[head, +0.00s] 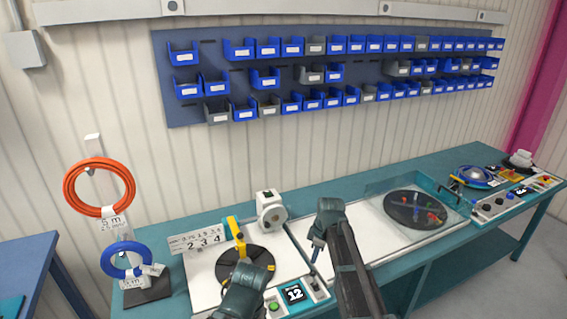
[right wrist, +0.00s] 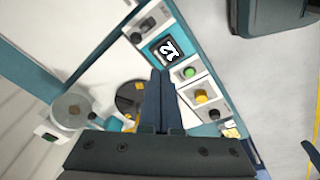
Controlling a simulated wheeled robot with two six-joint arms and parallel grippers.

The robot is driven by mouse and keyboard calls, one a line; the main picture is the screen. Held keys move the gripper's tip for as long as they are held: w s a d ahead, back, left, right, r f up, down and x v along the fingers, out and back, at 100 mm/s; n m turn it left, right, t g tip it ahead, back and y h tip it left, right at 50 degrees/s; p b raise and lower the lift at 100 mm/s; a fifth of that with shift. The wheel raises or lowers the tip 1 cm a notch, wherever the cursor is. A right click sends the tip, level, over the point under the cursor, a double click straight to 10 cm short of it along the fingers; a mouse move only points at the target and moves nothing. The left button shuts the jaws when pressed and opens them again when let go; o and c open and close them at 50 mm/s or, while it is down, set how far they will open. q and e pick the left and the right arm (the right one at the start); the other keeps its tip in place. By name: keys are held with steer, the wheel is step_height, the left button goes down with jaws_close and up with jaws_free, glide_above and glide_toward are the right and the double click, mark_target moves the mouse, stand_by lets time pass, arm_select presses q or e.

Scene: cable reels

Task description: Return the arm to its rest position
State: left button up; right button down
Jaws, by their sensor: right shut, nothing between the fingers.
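My right gripper (head: 315,256) hangs over the bench beside the front control panel with the number 12 display. In the right wrist view its two dark fingers (right wrist: 160,76) are together, with nothing between them. They point toward the panel with its 12 display (right wrist: 168,51), green button and yellow knob. The fingers appear apart from the panel. A dark link of my left arm (head: 243,293) reaches over the bench's front edge; its gripper does not show.
The teal bench (head: 420,185) carries a black turntable (head: 228,268), a white motor-like unit (head: 271,212) and a covered dark disc (head: 412,208). Blue bins line the wall.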

steer(key=s+a+f+m+h+b, duration=0.1)
steer(key=s+a+m, duration=0.2)
steer(key=s, duration=0.5)
steer(key=s+a+f+m+g+h+b, duration=0.1)
steer(key=s+a+f+m+b, duration=0.1)
steer(key=s, duration=0.7)
steer(key=s+a+f+m+b, duration=0.1)
steer(key=s+a+m, duration=0.3)
steer(key=s, duration=0.4)
steer(key=shift+s+a+f+m+g+h+b, duration=0.3)
steer(key=shift+s+f+g+h+b, duration=0.1)
steer(key=shift+f, duration=0.25)
